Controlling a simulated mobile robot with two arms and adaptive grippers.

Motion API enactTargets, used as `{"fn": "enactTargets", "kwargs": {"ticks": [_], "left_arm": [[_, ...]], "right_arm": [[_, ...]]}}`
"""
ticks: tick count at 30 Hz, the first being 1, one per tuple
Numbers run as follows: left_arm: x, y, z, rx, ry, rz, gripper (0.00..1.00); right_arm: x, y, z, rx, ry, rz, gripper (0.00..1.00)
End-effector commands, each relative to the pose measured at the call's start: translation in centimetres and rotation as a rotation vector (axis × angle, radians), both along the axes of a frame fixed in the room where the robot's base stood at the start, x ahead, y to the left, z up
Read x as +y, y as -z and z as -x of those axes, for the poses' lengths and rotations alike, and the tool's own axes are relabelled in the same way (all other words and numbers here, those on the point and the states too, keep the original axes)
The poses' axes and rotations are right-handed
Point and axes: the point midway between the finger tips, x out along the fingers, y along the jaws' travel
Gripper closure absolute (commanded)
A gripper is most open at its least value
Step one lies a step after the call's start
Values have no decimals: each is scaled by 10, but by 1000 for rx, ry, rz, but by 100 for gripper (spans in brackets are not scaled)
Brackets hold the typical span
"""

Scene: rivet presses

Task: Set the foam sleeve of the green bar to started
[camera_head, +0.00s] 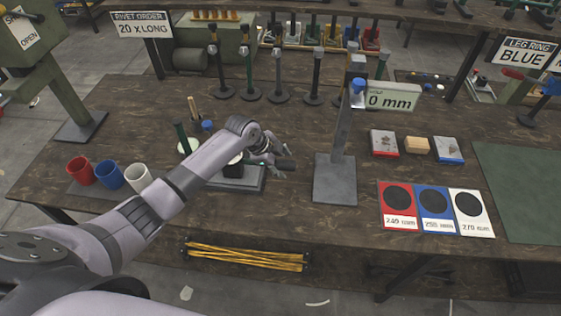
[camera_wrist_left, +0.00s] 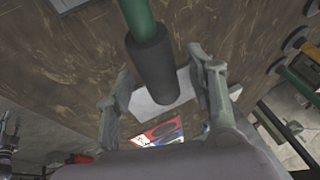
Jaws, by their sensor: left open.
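In the left wrist view the green bar (camera_wrist_left: 138,14) comes in from the top edge. A dark grey foam sleeve (camera_wrist_left: 156,70) sits around its lower end. My left gripper (camera_wrist_left: 160,62) is open, with one finger on each side of the sleeve and a gap visible at both sides. In the head view the left gripper (camera_head: 274,152) is over the table's middle. My left arm hides most of the bar there.
A grey base plate (camera_head: 248,183) lies under my left arm. A post on a grey plate (camera_head: 336,182) with a 0 mm display (camera_head: 392,98) stands close to the right. Red, blue and white cups (camera_head: 109,177) stand at left; several upright bars (camera_head: 281,75) stand behind.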

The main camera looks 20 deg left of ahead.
Motion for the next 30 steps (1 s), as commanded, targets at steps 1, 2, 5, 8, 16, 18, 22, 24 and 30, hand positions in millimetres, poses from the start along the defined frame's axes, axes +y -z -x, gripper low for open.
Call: {"fn": "enactTargets", "kwargs": {"ticks": [1, 2, 5, 8, 16, 18, 22, 24, 30], "left_arm": [[1, -1, 0, 0, 0, -1, 50], [1, -2, 1, 0, 0, -1, 50], [4, -9, 3, -2, 1, -2, 50], [9, -23, 10, -3, 1, -3, 50], [27, -75, 31, -4, 1, -3, 50], [30, -85, 36, -3, 1, -3, 50], [34, -99, 42, -1, 0, -1, 50], [35, -103, 44, -1, 1, 0, 50], [36, -106, 45, 0, 0, 1, 50]], "right_arm": [[-3, 0, -1, -2, 0, 4, 60], [-3, 0, -2, -3, 0, 3, 60], [-1, 0, -2, -3, 0, 1, 60], [0, 0, -3, -4, 1, 0, 60], [1, 0, -3, -5, 1, -1, 60], [1, 0, -4, -6, 1, -1, 60], [1, 0, -4, -6, 1, -1, 60], [1, 0, -4, -6, 1, -2, 60], [2, 0, -4, -6, 1, -2, 60]]}}
